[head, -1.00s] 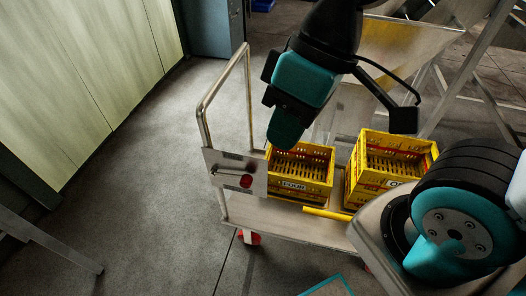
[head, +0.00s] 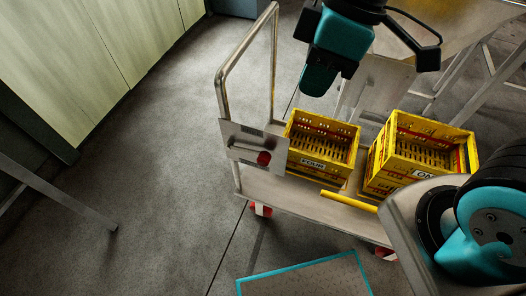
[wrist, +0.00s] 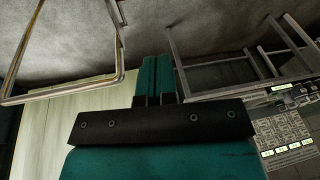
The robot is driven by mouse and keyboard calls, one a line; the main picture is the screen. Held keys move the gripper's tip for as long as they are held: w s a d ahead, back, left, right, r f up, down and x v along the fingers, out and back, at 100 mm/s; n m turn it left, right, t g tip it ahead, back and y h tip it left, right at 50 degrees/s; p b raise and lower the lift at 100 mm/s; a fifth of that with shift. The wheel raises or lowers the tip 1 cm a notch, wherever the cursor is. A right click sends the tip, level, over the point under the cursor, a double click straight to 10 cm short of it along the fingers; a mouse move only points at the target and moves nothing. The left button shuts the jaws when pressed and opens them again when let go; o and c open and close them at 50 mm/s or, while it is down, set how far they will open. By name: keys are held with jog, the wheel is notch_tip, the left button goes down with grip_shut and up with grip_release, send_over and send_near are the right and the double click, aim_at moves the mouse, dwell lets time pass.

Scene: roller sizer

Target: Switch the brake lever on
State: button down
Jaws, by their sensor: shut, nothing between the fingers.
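The brake lever is a short grey bar with a red knob (head: 264,158), mounted on a metal plate (head: 237,133) at the handle end of the cart (head: 275,188). The bar lies roughly level across the plate, with the knob at its right end. My gripper (head: 316,84) is shut and empty, pointing down. In the head view it appears above and to the right of the lever, apart from it. In the wrist view my gripper's teal fingers (wrist: 154,76) are together. The lever does not show clearly there.
Yellow crates stand on the cart, one at the left (head: 322,146) and a stack at the right (head: 420,150). A yellow bar (head: 350,200) lies in front. The cart's handle (head: 226,75) rises beside the plate. Open floor lies left; a teal-edged mat (head: 305,280) is in front.

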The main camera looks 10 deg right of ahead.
jog(key=w+a+f+n+h+b, duration=0.2)
jog(key=w+a+f+n+b, duration=0.1)
jog(key=w+f+n, duration=0.5)
jog(key=n+h+b, duration=0.1)
jog(key=n+h, duration=0.1)
jog(key=n, duration=0.7)
send_over(263, 156)
notch_tip(263, 156, down, 8)
jog(key=shift+w+a+f, duration=0.15)
jog(key=shift+w+a, duration=0.15)
jog(key=shift+a, duration=0.15)
jog(key=shift+m, duration=0.3)
jog(key=f, duration=0.9)
jog(key=d+f, duration=0.1)
jog(key=f, duration=0.4)
jog(key=shift+s+b, duration=0.3)
jog(key=shift+b, duration=0.1)
jog(key=shift+a, duration=0.1)
